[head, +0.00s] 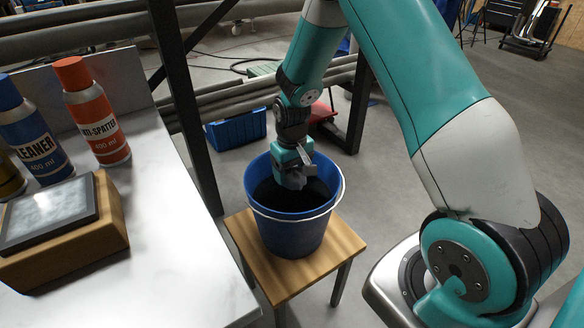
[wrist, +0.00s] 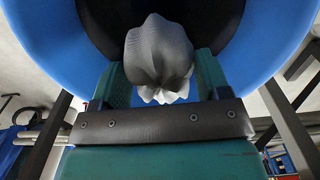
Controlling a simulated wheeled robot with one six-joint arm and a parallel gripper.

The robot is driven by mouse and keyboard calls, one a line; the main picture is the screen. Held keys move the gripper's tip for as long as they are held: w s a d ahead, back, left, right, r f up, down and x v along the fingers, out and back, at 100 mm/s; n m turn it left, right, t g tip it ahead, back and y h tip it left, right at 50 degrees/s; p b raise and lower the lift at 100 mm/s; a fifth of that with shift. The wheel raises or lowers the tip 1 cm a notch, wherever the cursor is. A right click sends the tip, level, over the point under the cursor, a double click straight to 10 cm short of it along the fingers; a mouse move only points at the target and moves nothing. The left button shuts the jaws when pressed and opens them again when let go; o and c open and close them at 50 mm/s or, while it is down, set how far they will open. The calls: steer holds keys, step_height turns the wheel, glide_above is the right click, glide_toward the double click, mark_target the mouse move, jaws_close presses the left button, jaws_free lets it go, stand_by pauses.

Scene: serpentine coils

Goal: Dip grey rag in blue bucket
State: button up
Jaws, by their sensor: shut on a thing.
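The blue bucket (head: 291,223) stands upright on a small wooden stool and has a white handle and dark contents. My gripper (head: 291,181) points down at the bucket's mouth, with its fingers at about rim level or just inside. In the wrist view my gripper (wrist: 160,85) is shut on the grey rag (wrist: 159,55), which is bunched between the two teal fingers. The rag also shows as a small grey patch in the head view (head: 294,179). The bucket's blue inner wall (wrist: 262,50) surrounds the rag in the wrist view. I cannot tell whether the rag touches the dark contents.
The wooden stool (head: 256,262) holds the bucket. A white table (head: 180,240) at the left bears a red-orange spray can (head: 93,115), a blue can (head: 33,135) and a wooden block with a screen (head: 65,232). A dark post (head: 185,105) rises behind the stool. A blue crate (head: 236,130) lies on the floor.

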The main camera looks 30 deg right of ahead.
step_height(320, 180, down, 8)
steer(key=b, duration=0.4)
steer(key=shift+r, duration=0.1)
stand_by(1.0)
step_height(320, 180, up, 13)
steer(key=p, duration=1)
steer(key=shift+p, duration=0.4)
